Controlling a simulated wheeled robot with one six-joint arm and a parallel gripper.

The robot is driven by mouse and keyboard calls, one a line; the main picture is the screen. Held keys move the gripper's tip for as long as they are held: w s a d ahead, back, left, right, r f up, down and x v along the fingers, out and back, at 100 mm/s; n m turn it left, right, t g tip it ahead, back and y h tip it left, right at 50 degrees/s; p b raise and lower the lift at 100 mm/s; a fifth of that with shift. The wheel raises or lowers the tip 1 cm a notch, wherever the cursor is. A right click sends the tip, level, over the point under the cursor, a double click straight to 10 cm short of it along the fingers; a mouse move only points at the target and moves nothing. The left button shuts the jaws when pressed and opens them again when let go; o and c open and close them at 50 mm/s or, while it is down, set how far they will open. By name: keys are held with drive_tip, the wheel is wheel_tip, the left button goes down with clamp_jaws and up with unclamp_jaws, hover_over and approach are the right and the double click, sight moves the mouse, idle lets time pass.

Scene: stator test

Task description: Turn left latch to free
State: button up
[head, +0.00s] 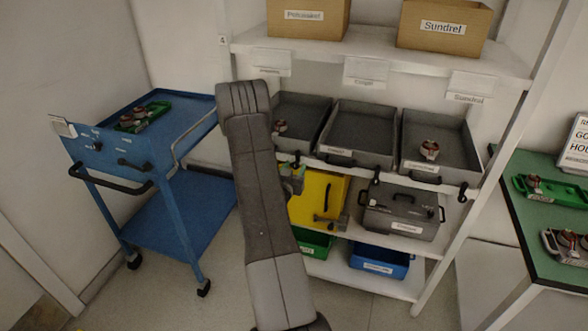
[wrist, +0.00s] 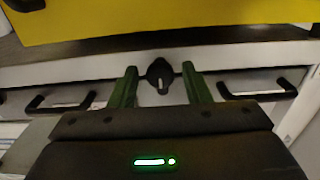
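The left latch is a small black knob (wrist: 160,74) with a pale mark on its face, set on the pale shelf edge. In the wrist view the mark points straight up and down in the picture. In the head view the left latch (head: 297,160) is on the shelf front, just right of my arm. My gripper (wrist: 159,71) is open, with one green finger on each side of the knob. A gap shows between the knob and each finger. In the head view my arm hides most of the gripper.
Two similar latches, middle (head: 376,176) and right (head: 462,190), sit along the same shelf edge. Grey bins (head: 356,133) stand above it. A yellow box (head: 320,197) and a grey case (head: 404,212) are below. A blue cart (head: 187,215) stands left.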

drive_tip(key=c, duration=0.8)
drive_tip(key=shift+f+n+b, duration=0.15)
drive_tip(key=shift+n+b, duration=0.25)
drive_tip(key=shift+b, duration=0.2)
drive_tip(key=shift+f+n+b, duration=0.1)
drive_tip(key=shift+n+b, duration=0.9)
drive_tip(key=shift+b, duration=0.15)
drive_tip(key=n+b, duration=0.2)
drive_tip(key=n, duration=0.1)
drive_tip(key=shift+n, duration=0.3)
drive_tip(key=n+b, duration=0.2)
drive_tip(key=n, duration=0.3)
drive_tip(key=shift+r, duration=0.2)
drive_tip(key=n, duration=0.6)
drive_tip(key=shift+n, duration=0.4)
